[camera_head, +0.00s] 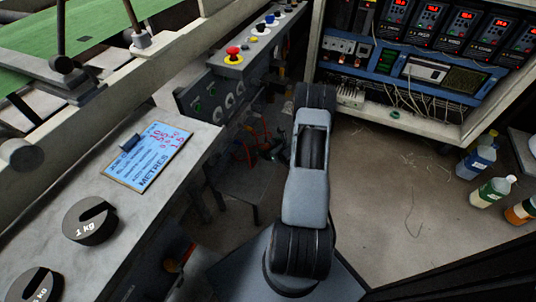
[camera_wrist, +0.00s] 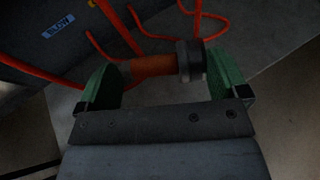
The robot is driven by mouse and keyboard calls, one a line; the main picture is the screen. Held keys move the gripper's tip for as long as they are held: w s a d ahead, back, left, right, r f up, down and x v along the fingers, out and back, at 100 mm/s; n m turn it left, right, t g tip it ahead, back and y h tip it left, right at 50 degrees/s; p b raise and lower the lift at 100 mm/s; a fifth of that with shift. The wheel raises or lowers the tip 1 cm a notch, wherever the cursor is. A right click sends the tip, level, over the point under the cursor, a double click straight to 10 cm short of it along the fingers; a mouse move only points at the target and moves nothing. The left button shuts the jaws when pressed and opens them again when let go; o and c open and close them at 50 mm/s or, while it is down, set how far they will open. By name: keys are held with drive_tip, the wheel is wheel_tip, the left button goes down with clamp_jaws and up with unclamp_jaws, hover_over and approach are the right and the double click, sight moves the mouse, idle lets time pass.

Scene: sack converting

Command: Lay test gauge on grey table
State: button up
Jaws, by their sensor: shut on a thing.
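In the wrist view my gripper (camera_wrist: 163,64) has its two green-padded jaws on either side of an orange cylindrical piece with a dark round end, which looks like the test gauge (camera_wrist: 152,66). It lies crosswise between the pads; its dial face does not show. In the head view my arm reaches away from me and the gripper is mostly hidden beyond it, low near red hoses. A grey table (camera_head: 72,176) runs along the left of the head view, apart from the gripper.
A control panel with a red button (camera_head: 233,53) stands behind. An open electrical cabinet (camera_head: 440,75) is at back right. Several bottles (camera_head: 492,191) stand at right.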

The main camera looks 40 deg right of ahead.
drive_tip(key=shift+w+d+f+b, duration=0.1)
drive_tip(key=shift+w+f+b, duration=0.2)
drive_tip(key=shift+w+f, duration=0.5)
drive_tip(key=shift+w+f+b, duration=0.2)
drive_tip(key=shift+f+b, duration=0.7)
drive_tip(key=shift+f, duration=0.95)
drive_tip(key=shift+f, duration=0.1)
drive_tip(key=o, duration=0.6)
drive_tip(key=shift+f, duration=0.1)
drive_tip(key=shift+o, duration=0.7)
